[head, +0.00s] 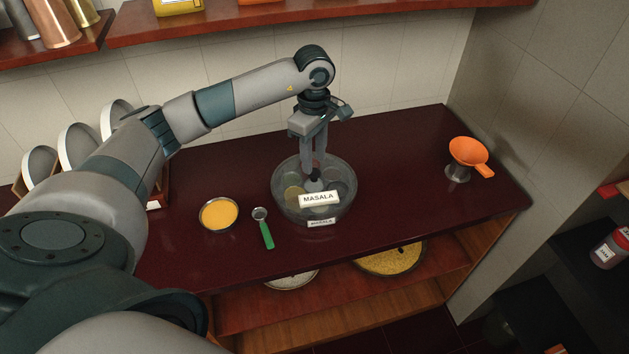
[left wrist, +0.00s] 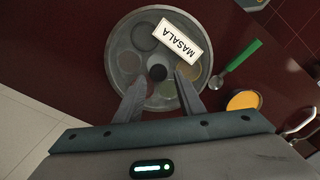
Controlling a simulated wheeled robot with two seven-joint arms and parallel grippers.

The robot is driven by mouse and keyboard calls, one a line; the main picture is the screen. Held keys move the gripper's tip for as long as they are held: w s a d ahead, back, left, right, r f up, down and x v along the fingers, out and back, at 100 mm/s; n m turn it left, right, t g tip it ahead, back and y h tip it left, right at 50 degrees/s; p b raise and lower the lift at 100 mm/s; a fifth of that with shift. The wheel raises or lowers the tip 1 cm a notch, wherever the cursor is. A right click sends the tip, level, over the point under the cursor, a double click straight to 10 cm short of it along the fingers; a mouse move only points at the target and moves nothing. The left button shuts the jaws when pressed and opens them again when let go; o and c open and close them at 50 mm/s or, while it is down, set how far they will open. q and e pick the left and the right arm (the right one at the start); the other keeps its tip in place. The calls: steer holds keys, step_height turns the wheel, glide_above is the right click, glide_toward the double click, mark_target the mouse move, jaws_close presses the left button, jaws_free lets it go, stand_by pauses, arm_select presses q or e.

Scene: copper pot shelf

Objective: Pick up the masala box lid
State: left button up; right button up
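The masala box (head: 283,205) is a round steel container on the dark red counter. Its see-through lid (head: 345,180) seems to cover it, with a dark knob (head: 314,184) at the centre and a white MASALA label (head: 319,199). Round cups show through the lid. My left gripper (head: 313,172) points down right above the knob, fingers apart. In the left wrist view the fingers (left wrist: 158,92) stand either side of the line to the knob (left wrist: 158,73), and the label (left wrist: 180,40) lies beyond. Contact between fingers and knob cannot be told. My right gripper is not in view.
A bowl of yellow powder (head: 219,214) and a green-handled spoon (head: 264,229) lie left of the box. The counter (head: 410,170) between box and funnel is clear. Upright plates (head: 78,148) stand at the left.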

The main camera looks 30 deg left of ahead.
mark_target(315, 172)
arm_select(q)
steer(key=shift+f+p, duration=0.55)
steer(key=shift+p, duration=0.2)
step_height(315, 172, down, 4)
steer(key=shift+w+d+r+p, duration=0.15)
steer(key=shift+r+p, duration=0.05)
steer(key=shift+p, duration=0.85)
steer(key=shift+f, duration=0.25)
jaws_close()
steer(key=shift+r, duration=0.15)
